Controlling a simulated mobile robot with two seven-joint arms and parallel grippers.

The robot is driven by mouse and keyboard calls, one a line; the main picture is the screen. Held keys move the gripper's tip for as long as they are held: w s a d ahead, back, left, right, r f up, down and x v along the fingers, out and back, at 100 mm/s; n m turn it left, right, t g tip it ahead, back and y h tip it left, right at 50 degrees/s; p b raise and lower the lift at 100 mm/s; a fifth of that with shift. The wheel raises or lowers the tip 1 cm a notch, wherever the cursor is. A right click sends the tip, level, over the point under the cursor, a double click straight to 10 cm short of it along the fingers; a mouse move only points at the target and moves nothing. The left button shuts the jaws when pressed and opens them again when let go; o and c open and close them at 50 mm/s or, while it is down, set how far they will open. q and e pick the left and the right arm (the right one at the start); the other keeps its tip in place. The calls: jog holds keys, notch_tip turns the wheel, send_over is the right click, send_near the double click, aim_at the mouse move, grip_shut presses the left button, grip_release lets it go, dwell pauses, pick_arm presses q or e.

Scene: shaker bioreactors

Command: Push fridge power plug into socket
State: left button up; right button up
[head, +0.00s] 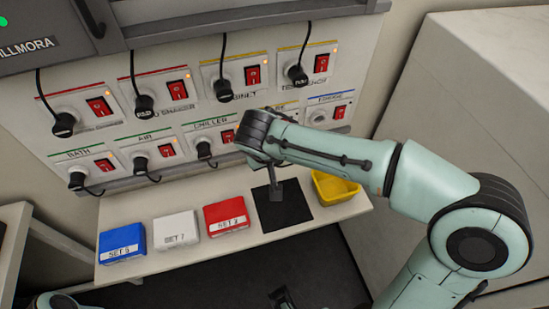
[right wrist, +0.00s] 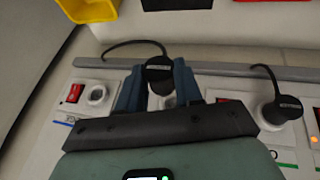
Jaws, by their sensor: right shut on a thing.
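My right gripper (right wrist: 159,86) is shut on a black plug (right wrist: 159,68), with one blue-grey finger on each side. The plug is in front of a round white socket (right wrist: 161,101); I cannot tell whether it touches or enters it. The plug's black cable curves away to the left in the right wrist view. In the head view my right wrist hides this plug and most of its socket. The blue-striped socket (head: 318,116) at the right end of the lower row looks empty; it also shows in the wrist view (right wrist: 97,95). A dark part at the head view's bottom edge looks like my left gripper (head: 283,298), its jaws unclear.
Neighbouring plugs sit in the panel, including the chiller plug (head: 204,150). Red switches (head: 99,107) stand beside the sockets. A black mat (head: 293,210), yellow bin (head: 334,187) and blue (head: 122,243), white (head: 176,231) and red (head: 227,214) boxes lie on the shelf below.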

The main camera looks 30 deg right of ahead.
jog(key=shift+w+a, duration=0.1)
jog(key=shift+a, duration=0.25)
pick_arm(q)
jog(key=shift+a, duration=0.4)
pick_arm(e)
jog(key=shift+w, duration=0.1)
jog(key=shift+w+d+r+p, duration=0.1)
jog(key=shift+w+d+p, duration=0.25)
jog(key=shift+w+p, duration=0.3)
pick_arm(q)
jog(key=shift+w+r+p, duration=0.25)
jog(key=shift+r+p, duration=0.05)
jog(key=shift+r, duration=0.3)
jog(key=shift+w+r+p, duration=0.25)
jog(key=shift+r, duration=0.35)
pick_arm(e)
jog(key=w, duration=0.2)
jog(key=shift+w+d, duration=0.2)
jog(key=shift+w, duration=0.1)
pick_arm(q)
jog(key=shift+s+f, duration=0.1)
jog(key=shift+f, duration=0.05)
jog(key=shift+r, duration=0.25)
pick_arm(e)
jog(key=shift+w+d, duration=0.25)
jog(key=shift+w, duration=0.8)
jog(key=o, duration=1.2)
jog(key=shift+c, duration=0.2)
